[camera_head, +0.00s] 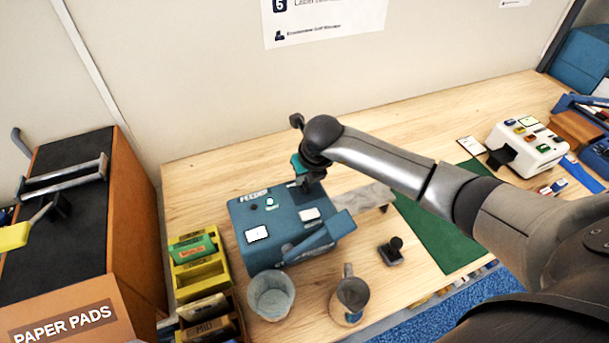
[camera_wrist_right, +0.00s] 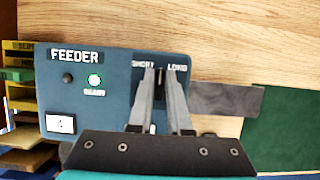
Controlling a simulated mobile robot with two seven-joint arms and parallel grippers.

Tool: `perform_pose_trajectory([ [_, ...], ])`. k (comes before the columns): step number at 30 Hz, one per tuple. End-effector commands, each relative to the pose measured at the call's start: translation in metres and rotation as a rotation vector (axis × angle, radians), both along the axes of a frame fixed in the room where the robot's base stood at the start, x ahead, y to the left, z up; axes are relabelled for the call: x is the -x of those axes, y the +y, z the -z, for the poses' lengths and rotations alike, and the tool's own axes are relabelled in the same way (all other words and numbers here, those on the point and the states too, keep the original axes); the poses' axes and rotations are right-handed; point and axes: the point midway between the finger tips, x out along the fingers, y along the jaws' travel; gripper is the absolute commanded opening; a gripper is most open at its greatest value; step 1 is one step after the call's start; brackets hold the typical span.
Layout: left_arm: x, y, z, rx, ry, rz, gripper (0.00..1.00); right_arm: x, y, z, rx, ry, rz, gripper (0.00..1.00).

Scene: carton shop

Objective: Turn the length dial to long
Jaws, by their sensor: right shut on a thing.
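The blue feeder (camera_head: 272,232) stands on the wooden table, and it also shows in the right wrist view (camera_wrist_right: 108,105). Its length dial (camera_wrist_right: 159,73) sits on the top face, below and between the SHORT and LONG labels. My right gripper (camera_head: 307,184) is over the feeder's top far right corner. In the right wrist view my right gripper's fingers (camera_wrist_right: 159,82) are shut on the dial, one on each side. They hide most of the dial, so its exact setting is hard to tell. A green READY light (camera_wrist_right: 95,81) is lit. My left gripper is not in view.
A yellow rack (camera_head: 200,272) is left of the feeder. A grey cup (camera_head: 271,296) and a metal jug (camera_head: 350,298) stand in front. A small dark stamp-like thing (camera_head: 391,252) and a green mat (camera_head: 437,230) lie to the right. A white machine (camera_head: 527,146) stands farther right.

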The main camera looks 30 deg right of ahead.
Motion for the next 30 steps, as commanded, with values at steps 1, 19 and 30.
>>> perform_pose_trajectory([
  [1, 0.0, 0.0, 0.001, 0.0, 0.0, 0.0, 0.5, -0.001, 0.001, 0.0, 0.0, -0.002, 0.043, 0.0],
  [19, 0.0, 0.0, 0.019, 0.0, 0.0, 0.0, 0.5, -0.001, -0.001, 0.0, -0.001, -0.003, 0.584, 0.0],
  [30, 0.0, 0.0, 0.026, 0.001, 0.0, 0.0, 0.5, 0.0, -0.002, 0.0, -0.002, -0.003, 0.77, 0.0],
])
